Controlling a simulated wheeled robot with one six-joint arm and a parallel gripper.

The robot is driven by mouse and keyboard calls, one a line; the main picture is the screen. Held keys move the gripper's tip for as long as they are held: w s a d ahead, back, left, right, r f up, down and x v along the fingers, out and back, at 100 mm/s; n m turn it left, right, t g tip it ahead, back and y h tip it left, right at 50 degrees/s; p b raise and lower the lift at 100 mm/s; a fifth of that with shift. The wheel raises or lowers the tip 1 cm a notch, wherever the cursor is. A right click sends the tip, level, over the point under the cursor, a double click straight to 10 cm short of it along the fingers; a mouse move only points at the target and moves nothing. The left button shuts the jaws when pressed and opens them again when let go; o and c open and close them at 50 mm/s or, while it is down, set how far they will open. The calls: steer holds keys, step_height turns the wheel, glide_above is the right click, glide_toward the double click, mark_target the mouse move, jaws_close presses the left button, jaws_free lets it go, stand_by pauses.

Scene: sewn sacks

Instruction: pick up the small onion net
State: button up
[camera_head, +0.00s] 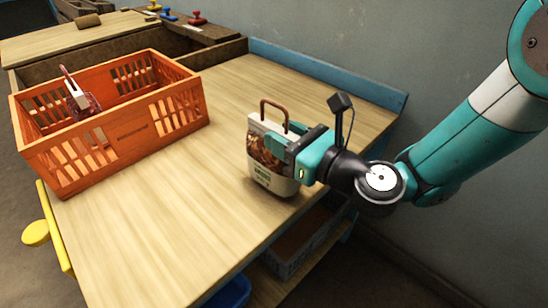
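A small dark red net (83,103) with a pale strip or handle standing up from it is inside the orange crate (118,138), near its left end. It looks like the small onion net, but the crate wall hides its lower part. My gripper (283,143) is far to the right of it, at the upper part of a white printed bag (270,180) with a brown loop handle. The bag is upright at the table's right side. The gripper covers part of the bag, and I cannot tell whether the fingers are closed on it.
The wooden table (180,230) is clear between the crate and the bag. A blue rail (325,75) and grey wall bound the far side. A yellow handle (37,233) sticks out at left. A box (300,240) stands on a shelf below.

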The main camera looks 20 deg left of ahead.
jaws_close()
steer(key=shift+f, duration=0.1)
steer(key=shift+d+f, duration=0.1)
